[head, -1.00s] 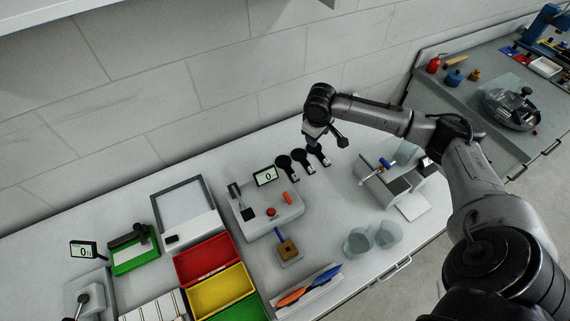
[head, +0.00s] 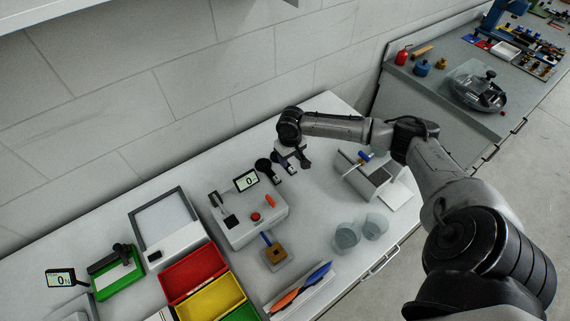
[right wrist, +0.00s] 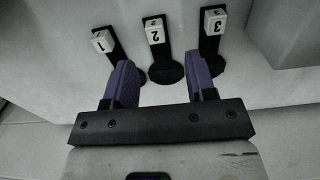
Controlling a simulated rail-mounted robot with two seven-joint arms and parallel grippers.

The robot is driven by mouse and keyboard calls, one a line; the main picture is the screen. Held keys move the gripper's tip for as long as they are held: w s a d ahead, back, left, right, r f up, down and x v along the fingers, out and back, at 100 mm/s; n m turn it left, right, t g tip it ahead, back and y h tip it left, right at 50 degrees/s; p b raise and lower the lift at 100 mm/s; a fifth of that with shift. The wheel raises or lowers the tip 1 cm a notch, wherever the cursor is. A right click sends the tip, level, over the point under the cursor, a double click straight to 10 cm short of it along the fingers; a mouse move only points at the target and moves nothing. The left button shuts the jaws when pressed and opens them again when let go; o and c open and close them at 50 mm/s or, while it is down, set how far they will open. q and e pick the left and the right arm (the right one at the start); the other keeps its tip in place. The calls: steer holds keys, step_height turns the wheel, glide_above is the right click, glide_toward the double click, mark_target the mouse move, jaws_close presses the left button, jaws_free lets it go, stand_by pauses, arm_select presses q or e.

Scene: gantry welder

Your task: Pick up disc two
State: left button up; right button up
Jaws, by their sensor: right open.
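Three black discs with flat handles and white number tags lie in a row on the white bench. In the right wrist view, disc two (right wrist: 165,72) is the middle one, tagged 2, with disc one (right wrist: 117,48) to the left and disc three (right wrist: 211,58) to the right. My right gripper (right wrist: 160,75) is open and empty; its purple fingers show on either side of disc two, apart from it. In the head view, my right gripper (head: 298,161) hangs over the row, partly covering it; disc two (head: 277,159) is the middle one, its tag unreadable there. My left gripper is out of view.
A grey stand with a blue-handled tool (head: 365,157) is to the right. Two glass beakers (head: 347,236) stand nearer the front. The wall runs behind the bench.

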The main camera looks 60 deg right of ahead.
mark_target(291, 167)
steer(key=shift+s+d+f+b, duration=0.15)
steer(key=shift+f+b, duration=0.3)
steer(key=shift+f, duration=2.25)
jaws_close()
steer(key=shift+r, duration=0.1)
